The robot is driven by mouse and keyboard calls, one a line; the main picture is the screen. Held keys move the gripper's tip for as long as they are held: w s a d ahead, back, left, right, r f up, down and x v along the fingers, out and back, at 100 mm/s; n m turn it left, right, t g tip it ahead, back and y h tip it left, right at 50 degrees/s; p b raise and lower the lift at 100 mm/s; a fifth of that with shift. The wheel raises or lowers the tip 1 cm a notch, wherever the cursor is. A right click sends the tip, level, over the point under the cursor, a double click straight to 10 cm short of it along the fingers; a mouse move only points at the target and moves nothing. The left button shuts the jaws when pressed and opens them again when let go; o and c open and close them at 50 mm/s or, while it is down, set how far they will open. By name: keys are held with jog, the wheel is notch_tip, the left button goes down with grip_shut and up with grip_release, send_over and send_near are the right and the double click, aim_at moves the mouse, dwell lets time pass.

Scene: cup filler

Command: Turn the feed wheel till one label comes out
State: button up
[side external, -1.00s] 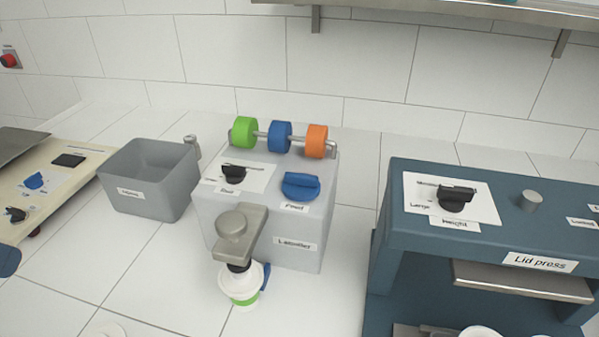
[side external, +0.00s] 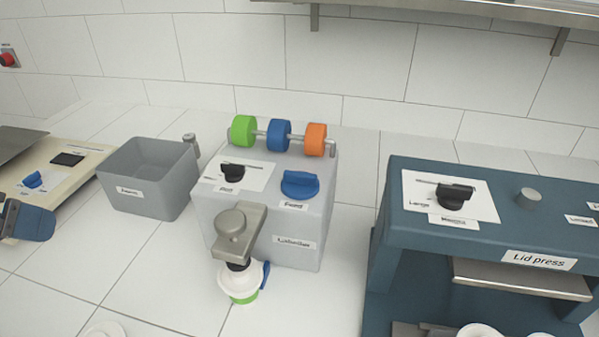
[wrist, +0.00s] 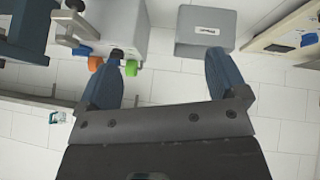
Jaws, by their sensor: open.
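The feed wheel (side external: 300,184) is a blue knob on top of the grey labeller (side external: 265,228), above a "Feed" tag, in the side view. Three label rolls, green, blue and orange, sit on a rod behind it. A white cup (side external: 236,275) with a green lower part is under the labeller's front arm; I cannot make out a loose label. My gripper (side external: 28,220) shows only partly at the left edge, far from the wheel. In the wrist view my gripper (wrist: 162,60) is open with nothing between its blue fingers.
A grey bin (side external: 150,180) stands left of the labeller, between it and my gripper. A black selector knob (side external: 232,171) sits left of the wheel. A blue lid press (side external: 480,230) stands to the right. A cream machine (side external: 68,170) is at the left.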

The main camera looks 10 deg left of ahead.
aim_at(299, 175)
jog(key=w+d+r+n+t+h, duration=0.2)
jog(key=w+d+r+n+t, duration=0.1)
jog(key=w+d+n, duration=0.6)
jog(key=w+d+r+n+t+h, duration=0.2)
jog(key=w+d+r+n+h, duration=0.15)
jog(key=w+d+n, duration=0.55)
jog(key=s+d+f+n+t+y, duration=0.25)
jog(key=d+f+n+y, duration=0.45)
jog(key=d+f+n, duration=0.65)
jog(key=w, duration=0.4)
jog(key=w+a+n, duration=0.1)
jog(key=w, duration=0.3)
jog(key=w+f+n, duration=0.1)
jog(key=w, duration=0.3)
jog(key=shift+w+a+n+g, duration=0.15)
jog(key=shift+a+n+g, duration=0.1)
jog(key=shift+a+g, duration=0.15)
